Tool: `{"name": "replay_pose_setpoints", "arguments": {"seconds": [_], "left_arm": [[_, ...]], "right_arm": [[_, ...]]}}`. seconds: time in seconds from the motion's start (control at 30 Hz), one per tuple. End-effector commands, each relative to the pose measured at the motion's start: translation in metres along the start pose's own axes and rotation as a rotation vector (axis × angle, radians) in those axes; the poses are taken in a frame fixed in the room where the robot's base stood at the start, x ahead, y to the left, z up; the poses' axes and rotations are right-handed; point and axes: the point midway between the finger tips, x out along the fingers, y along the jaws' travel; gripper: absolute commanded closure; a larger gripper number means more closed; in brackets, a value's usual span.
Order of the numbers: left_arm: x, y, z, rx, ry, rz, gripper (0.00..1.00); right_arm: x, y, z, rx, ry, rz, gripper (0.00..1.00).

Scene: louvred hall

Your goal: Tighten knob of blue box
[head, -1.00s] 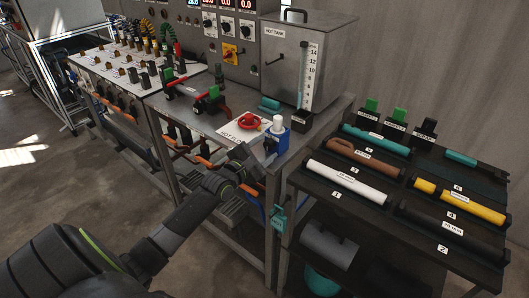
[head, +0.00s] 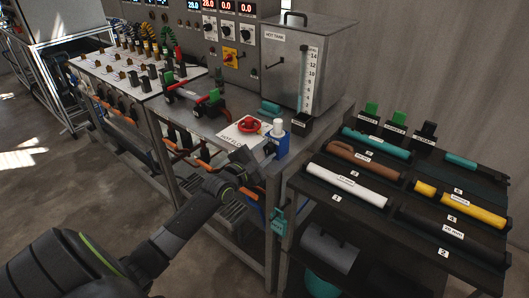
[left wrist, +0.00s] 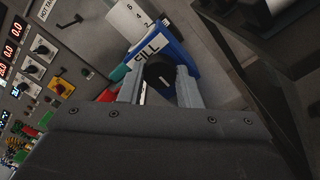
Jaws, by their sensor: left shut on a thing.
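The blue box (head: 281,145) stands at the front right corner of the grey workbench, with a white cylinder on top. In the left wrist view the blue box (left wrist: 182,52) shows a white label, partly covered, and a black knob (left wrist: 158,73) with a white mark. My left gripper (head: 268,151) reaches the box's front from the left. In the left wrist view its two fingers (left wrist: 160,84) lie on either side of the knob, shut on it. In the head view the knob is hidden by the gripper. My right gripper is not in view.
A red valve wheel (head: 249,125) on a white plate sits left of the box. The hot tank (head: 285,65) stands behind it. A black rack (head: 330,205) with labelled cylinders is at right. An orange-handled row runs below the bench's front edge.

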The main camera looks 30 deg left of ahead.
Motion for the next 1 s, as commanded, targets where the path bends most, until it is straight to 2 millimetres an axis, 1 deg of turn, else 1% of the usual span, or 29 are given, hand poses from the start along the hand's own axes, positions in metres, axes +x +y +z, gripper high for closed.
{"name": "replay_pose_setpoints", "arguments": {"seconds": [0.27, 0.6, 1.0], "left_arm": [[0.0001, -0.0002, 0.0004, 0.168, -0.001, -0.001, 0.92], [0.0001, -0.0009, 0.0000, 0.485, -0.001, -0.001, 0.92], [0.0001, -0.0019, -0.0010, 0.867, -0.001, -0.001, 0.92]], "right_arm": [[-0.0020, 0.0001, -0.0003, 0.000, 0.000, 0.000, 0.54], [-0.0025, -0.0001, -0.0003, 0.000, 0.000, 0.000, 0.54], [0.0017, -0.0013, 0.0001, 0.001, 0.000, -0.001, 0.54]]}}
